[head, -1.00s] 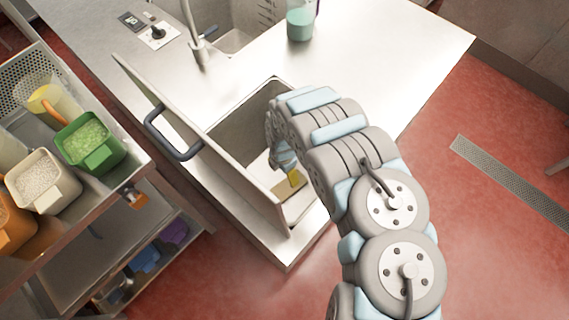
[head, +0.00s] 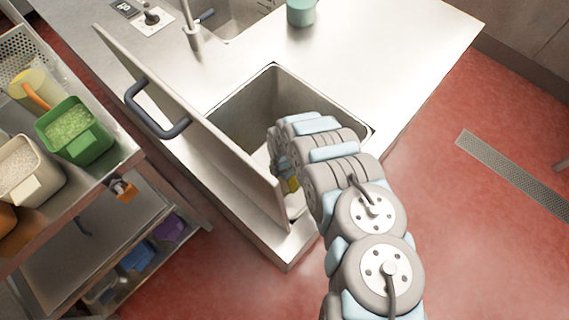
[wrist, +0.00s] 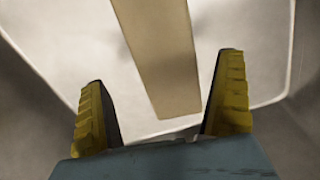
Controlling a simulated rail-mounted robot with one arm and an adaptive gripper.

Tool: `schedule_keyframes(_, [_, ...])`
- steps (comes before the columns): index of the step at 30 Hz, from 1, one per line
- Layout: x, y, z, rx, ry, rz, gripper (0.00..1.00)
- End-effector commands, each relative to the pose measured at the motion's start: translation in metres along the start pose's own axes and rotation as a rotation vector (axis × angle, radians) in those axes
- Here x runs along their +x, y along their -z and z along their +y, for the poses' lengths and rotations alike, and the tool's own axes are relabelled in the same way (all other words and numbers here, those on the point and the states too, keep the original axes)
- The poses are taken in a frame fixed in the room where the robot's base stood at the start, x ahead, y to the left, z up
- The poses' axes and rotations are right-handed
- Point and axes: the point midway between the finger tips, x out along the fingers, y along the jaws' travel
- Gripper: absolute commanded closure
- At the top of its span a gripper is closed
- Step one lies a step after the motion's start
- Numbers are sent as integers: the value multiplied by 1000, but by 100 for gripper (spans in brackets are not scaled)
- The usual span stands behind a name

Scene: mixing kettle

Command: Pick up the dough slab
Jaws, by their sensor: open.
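The dough slab (wrist: 163,55) is a long tan bar in the wrist view, running from the top edge down to a squared end between and just beyond my fingertips. It lies on a pale surface inside the open bin or kettle well. My gripper (wrist: 165,100) is open, with a yellow ribbed finger on each side and nothing between them held. In the head view my gripper (head: 291,184) is low inside the well (head: 236,112), mostly hidden behind my arm. The slab cannot be made out in the head view.
A raised lid (head: 200,130) with a dark handle (head: 150,112) stands open along the well's left side. Steel walls surround my gripper. A shelf cart with a green tub (head: 75,130) is at the left. The steel counter (head: 350,50) is mostly clear, with a teal cup (head: 301,12) behind.

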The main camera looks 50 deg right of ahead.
Motion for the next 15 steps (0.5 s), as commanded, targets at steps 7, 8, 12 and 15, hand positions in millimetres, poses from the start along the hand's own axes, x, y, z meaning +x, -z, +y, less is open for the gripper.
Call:
schedule_keyframes(7, [20,1,-4,-1,2,2,0])
schedule_keyframes(8, [24,1,-5,-1,2,2,0])
schedule_keyframes(12, [43,1,-6,0,1,3,0])
schedule_keyframes(15, [50,-1,-5,0,-1,0,0])
